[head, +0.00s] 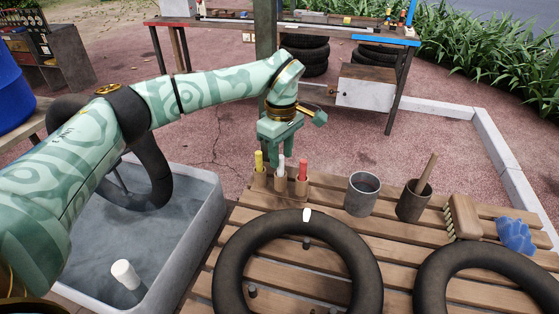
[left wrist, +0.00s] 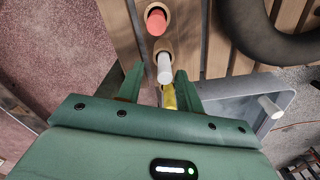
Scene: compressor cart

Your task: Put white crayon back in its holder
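The white crayon (head: 281,164) stands upright in the middle place of a wooden holder (head: 281,185) on the slatted table, between a yellow crayon (head: 259,161) and a red crayon (head: 303,169). In the left wrist view the white crayon (left wrist: 164,68) shows between the fingertips, with clear gaps beside it. My left gripper (head: 283,155) is just above and behind the holder, pointing down. Its fingers (left wrist: 160,72) are apart and hold nothing. The yellow crayon (left wrist: 169,97) is partly hidden by the gripper body. My right gripper is not in view.
Two black tire tubes (head: 231,262) lie on the table (head: 330,200). A water tub (head: 205,235) with a white cylinder (head: 125,273) is left.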

